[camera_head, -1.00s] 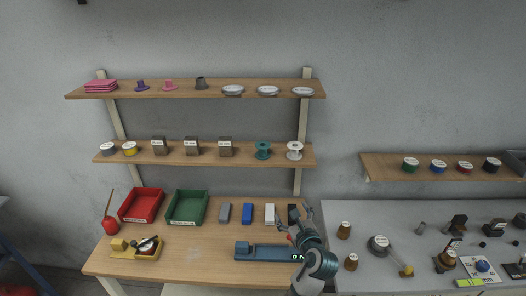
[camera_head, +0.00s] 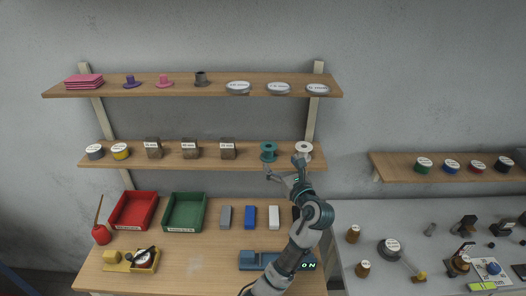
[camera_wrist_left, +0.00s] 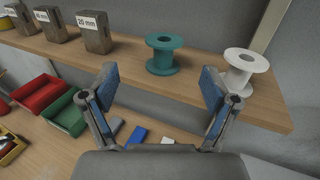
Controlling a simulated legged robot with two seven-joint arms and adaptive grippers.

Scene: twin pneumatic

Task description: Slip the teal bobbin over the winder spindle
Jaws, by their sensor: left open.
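The teal bobbin (camera_head: 268,152) stands upright near the right end of the middle shelf, left of a white bobbin (camera_head: 304,150). In the left wrist view the teal bobbin (camera_wrist_left: 163,54) shows beyond and between my fingertips, apart from them. My left gripper (camera_head: 284,167) is open and empty, just in front of and below the shelf edge at the bobbins. It also shows in the left wrist view (camera_wrist_left: 160,85). A blue device (camera_head: 255,260) with a lit "ON" display sits on the bench, partly hidden by my arm; I cannot make out a spindle on it. My right gripper is not in view.
Labelled blocks (camera_head: 191,150) stand left of the bobbins on the middle shelf (camera_head: 245,161). Red (camera_head: 133,211) and green (camera_head: 185,212) trays and several small blocks lie on the bench below.

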